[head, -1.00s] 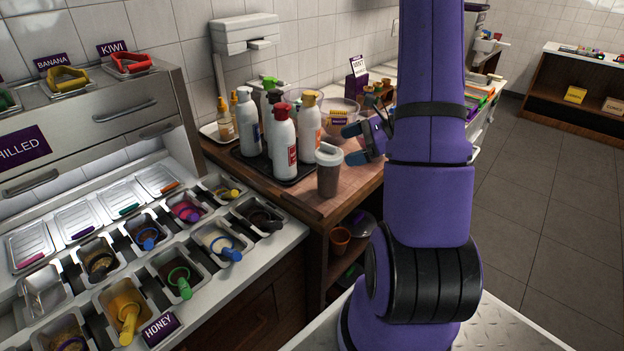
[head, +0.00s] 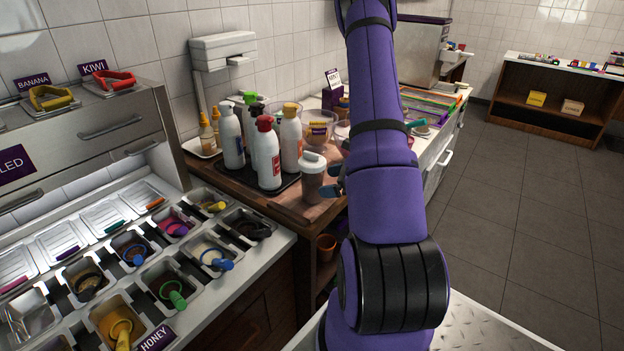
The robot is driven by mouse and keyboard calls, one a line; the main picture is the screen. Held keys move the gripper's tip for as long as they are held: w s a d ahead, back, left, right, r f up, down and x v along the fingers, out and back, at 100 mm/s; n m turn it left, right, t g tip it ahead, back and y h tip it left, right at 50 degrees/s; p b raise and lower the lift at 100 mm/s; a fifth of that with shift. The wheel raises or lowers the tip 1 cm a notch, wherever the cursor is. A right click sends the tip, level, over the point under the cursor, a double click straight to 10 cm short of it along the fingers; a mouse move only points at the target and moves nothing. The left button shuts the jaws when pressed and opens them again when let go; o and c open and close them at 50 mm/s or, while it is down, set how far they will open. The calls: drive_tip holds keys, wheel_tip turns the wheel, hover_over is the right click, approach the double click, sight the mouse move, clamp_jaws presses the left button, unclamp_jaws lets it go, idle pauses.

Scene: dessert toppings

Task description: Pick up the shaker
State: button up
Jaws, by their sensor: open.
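The shaker (head: 313,184) has a brown, see-through body and a white lid. It stands upright at the front corner of the wooden counter (head: 262,198). My gripper (head: 337,181) is open, just right of and partly behind the shaker. Its blue-grey fingertips show beside the shaker, and my purple arm hides the rest of the gripper. I cannot tell whether the fingers touch the shaker or stand around it.
Several white bottles with coloured caps (head: 268,160) stand on a dark tray (head: 284,184) left of the shaker. Clear tubs (head: 317,136) stand behind. A toppings station (head: 262,262) fills the left. Open floor (head: 530,210) lies right.

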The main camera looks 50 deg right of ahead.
sight(316, 183)
drive_tip(key=shift+x, duration=2.65)
drive_tip(key=shift+d+f, duration=0.1)
drive_tip(key=shift+d, duration=0.1)
drive_tip(key=c, duration=1.1)
